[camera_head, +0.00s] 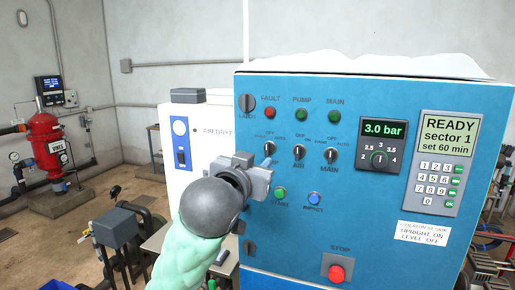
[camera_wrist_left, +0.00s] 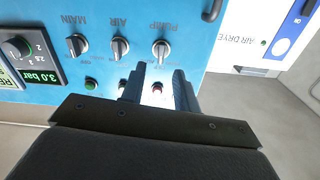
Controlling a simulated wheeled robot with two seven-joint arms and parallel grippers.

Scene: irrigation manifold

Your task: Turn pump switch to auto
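The blue control panel (camera_head: 380,210) carries three black-and-silver rotary switches in a row. The pump switch (camera_head: 269,148) is the leftmost; its pointer position is too small to read surely. In the left wrist view, which is upside down, the pump switch (camera_wrist_left: 161,48) sits under the PUMP label, just beyond the fingertips. My left gripper (camera_head: 258,172) is in front of the panel, close to the pump switch and partly covering the area below it. In the wrist view its two fingers (camera_wrist_left: 159,78) are apart with nothing between them; the red fault lamp shows through the gap. My right gripper is out of view.
The air switch (camera_head: 299,152) and main switch (camera_head: 330,153) sit close to the right. A green button (camera_head: 280,192), a blue button (camera_head: 313,198) and a red stop button (camera_head: 336,273) lie lower. A white air dryer cabinet (camera_head: 182,130) stands at the left.

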